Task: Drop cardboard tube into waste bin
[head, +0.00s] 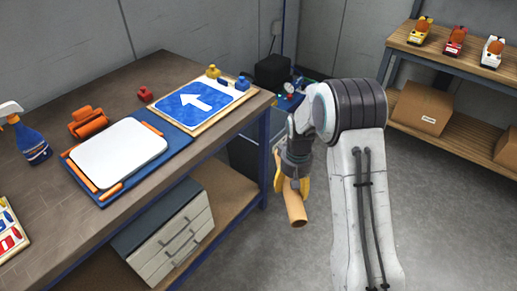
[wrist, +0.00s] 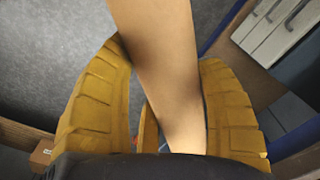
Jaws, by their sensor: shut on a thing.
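My gripper (head: 291,184) has yellow fingers and points down in the air off the right end of the workbench. It is shut on the tan cardboard tube (head: 296,208), which hangs tilted below the fingers, clear of the floor. In the wrist view the tube (wrist: 160,50) runs between the two ribbed yellow fingers of my gripper (wrist: 168,95). No waste bin can be made out for certain. A dark grey box-like shape (head: 243,152) stands behind the workbench's right leg, partly hidden; I cannot tell what it is.
A drawer unit (head: 180,236) sits below. Shelves with boxes (head: 422,108) stand right. Floor is clear around my arm.

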